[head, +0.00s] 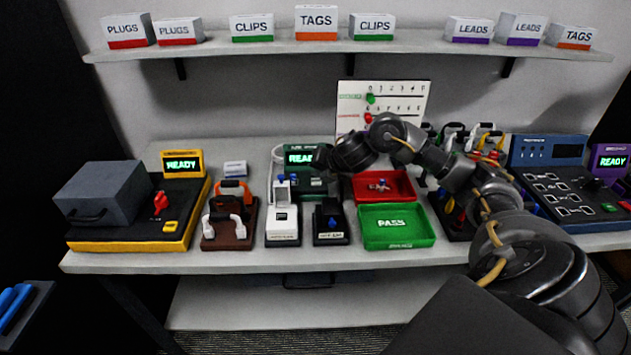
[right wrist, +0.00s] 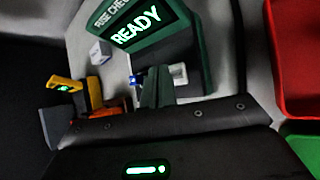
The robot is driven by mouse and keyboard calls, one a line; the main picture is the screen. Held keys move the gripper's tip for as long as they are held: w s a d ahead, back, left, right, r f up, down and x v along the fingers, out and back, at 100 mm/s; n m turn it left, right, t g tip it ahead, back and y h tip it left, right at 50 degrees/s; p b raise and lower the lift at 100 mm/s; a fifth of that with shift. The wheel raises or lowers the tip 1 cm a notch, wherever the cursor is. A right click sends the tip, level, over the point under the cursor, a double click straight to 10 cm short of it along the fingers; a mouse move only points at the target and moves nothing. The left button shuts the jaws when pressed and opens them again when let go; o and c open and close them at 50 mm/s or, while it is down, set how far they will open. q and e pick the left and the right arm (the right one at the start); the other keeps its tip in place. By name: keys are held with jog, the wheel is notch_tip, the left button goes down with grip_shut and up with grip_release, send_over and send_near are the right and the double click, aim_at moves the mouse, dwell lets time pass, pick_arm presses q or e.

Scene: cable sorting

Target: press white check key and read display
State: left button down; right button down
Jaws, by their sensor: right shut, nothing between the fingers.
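The dark green fuse checker (head: 308,184) stands at the back middle of the table. Its display (head: 299,158) reads READY in green; the display (right wrist: 137,28) reads the same, large and clear, in the right wrist view. My right gripper (head: 322,157) is at the checker, in front of the display's right part. In the right wrist view its shut, empty fingers (right wrist: 156,82) point at the checker below the display. A small white part (right wrist: 180,80) shows beside the fingertips; I cannot tell whether it is the check key or whether they touch. My left gripper is out of view.
A red tray (head: 403,187) and a green PASS tray (head: 400,241) lie right of the checker. A white press (head: 283,232) and a black block (head: 331,238) stand in front. A yellow tester (head: 187,226) is at left. My right arm passes above the trays.

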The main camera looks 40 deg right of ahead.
aim_at(318, 183)
jog(key=shift+f, duration=0.1)
jog(key=shift+f+b, duration=0.3)
jog(key=shift+f, duration=0.05)
jog(key=shift+s+f+b, duration=0.1)
jog(key=shift+f+b, duration=0.2)
jog(key=shift+f, duration=0.1)
dwell(0.7)
dwell(0.4)
jog(key=shift+r+p, duration=0.8)
jog(key=shift+r, duration=0.1)
notch_tip(318, 183, up, 5)
jog(key=p, duration=0.5)
dwell(0.5)
